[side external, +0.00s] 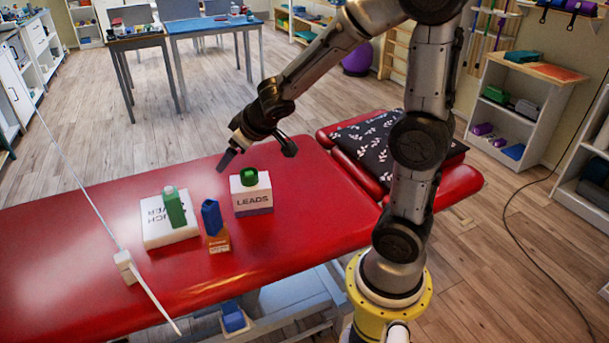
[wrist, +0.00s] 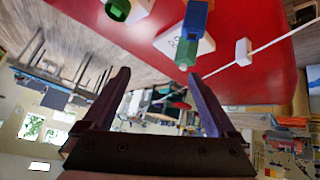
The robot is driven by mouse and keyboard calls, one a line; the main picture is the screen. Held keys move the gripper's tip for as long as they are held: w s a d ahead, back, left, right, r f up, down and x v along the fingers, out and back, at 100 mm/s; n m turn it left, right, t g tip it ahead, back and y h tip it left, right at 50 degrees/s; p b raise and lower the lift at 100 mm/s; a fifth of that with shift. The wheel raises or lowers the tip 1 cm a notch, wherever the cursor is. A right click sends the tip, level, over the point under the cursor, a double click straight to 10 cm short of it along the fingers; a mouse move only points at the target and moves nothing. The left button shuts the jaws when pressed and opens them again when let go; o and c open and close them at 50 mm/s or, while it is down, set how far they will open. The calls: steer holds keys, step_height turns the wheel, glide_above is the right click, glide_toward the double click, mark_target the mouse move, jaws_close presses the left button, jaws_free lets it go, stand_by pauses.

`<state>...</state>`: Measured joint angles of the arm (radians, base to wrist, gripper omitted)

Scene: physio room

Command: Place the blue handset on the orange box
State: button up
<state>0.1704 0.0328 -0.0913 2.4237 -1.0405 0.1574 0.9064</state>
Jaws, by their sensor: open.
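The blue handset (side external: 211,216) stands upright on the small orange box (side external: 219,242) on the red treatment table. The blue handset also shows at the top of the wrist view (wrist: 195,18). The orange box cannot be made out clearly there. My gripper (side external: 258,154) is open and empty, above the table behind the boxes and apart from the handset. Its two spread fingers show in the wrist view (wrist: 157,76) with nothing between them.
A green handset (side external: 174,207) stands on a white box (side external: 155,234) to the left. A white LEADS box (side external: 252,202) with a green round object (side external: 249,176) on top is to the right. A patterned pillow (side external: 385,145) lies at the table's right end. The table's left part is mostly clear.

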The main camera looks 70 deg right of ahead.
steer(key=s+a+r, duration=0.2)
steer(key=s+r, duration=0.4)
steer(key=s, duration=0.4)
steer(key=s+a+n+g+y, duration=0.1)
steer(key=s+a+g+y, duration=0.1)
steer(key=s+a, duration=0.5)
steer(key=s+y, duration=0.1)
steer(key=s, duration=0.3)
steer(key=shift+s+a+f, duration=0.2)
steer(key=shift+a+f, duration=0.05)
steer(key=shift+a, duration=0.05)
